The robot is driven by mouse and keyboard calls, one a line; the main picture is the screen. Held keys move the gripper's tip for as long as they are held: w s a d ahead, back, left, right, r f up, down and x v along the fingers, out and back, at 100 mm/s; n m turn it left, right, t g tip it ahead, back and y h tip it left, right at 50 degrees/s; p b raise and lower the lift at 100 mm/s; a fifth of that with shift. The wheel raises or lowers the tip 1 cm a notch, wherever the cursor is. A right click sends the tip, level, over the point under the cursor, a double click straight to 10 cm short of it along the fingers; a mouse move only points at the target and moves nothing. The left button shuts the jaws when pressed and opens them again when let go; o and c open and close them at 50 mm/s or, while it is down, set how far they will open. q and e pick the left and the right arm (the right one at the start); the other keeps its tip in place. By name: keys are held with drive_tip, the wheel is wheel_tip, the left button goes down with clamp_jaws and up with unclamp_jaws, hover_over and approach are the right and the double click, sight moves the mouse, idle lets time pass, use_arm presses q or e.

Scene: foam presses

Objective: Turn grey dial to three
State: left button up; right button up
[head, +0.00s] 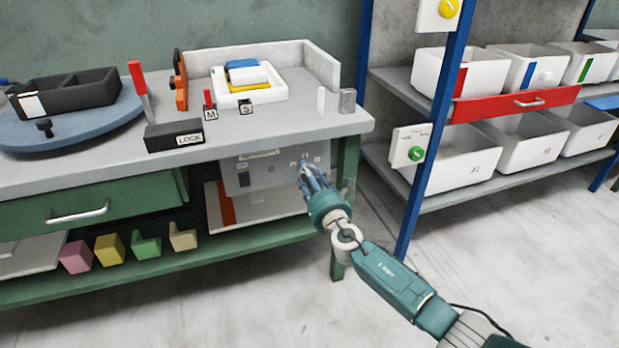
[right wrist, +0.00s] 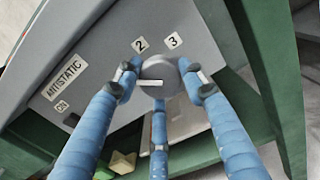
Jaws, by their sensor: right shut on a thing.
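The grey dial (right wrist: 160,72) sits on a grey panel (right wrist: 92,50) and shows in the right wrist view. A pale pointer line on it points roughly left. The labels 2 (right wrist: 140,45) and 3 (right wrist: 173,41) stand just above it. My right gripper (right wrist: 160,84) has its blue fingers around the dial, shut on it, with one finger on each side and a third below. In the head view, my right gripper (head: 309,173) is at the panel front (head: 262,175) under the bench and hides the dial. My left gripper is out of view.
The panel also bears an ANTISTATIC label (right wrist: 67,78). A green bench leg (head: 346,190) stands close to the right of my gripper. A blue rack post (head: 425,150) with a green knob (head: 415,153) is farther right. The floor in front is clear.

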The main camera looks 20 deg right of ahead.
drive_tip(key=m, duration=0.5)
drive_tip(key=m+b, duration=0.1)
drive_tip(key=m, duration=0.3)
drive_tip(key=m+b, duration=0.1)
drive_tip(key=m, duration=0.4)
drive_tip(key=shift+s+a+f+m, duration=0.1)
drive_tip(key=shift+a+f+m, duration=0.1)
drive_tip(key=shift+f+m, duration=0.1)
drive_tip(key=m, duration=0.3)
drive_tip(key=shift+r, duration=0.15)
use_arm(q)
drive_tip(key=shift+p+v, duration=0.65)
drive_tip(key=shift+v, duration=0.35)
use_arm(e)
drive_tip(key=shift+a+m, duration=0.1)
drive_tip(key=shift+m, duration=2.3)
drive_tip(key=shift+r, duration=0.1)
drive_tip(key=o, duration=0.9)
drive_tip(key=shift+c, duration=0.2)
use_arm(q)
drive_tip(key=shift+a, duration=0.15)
use_arm(e)
drive_tip(key=shift+o, duration=1.3)
drive_tip(key=shift+r, duration=0.1)
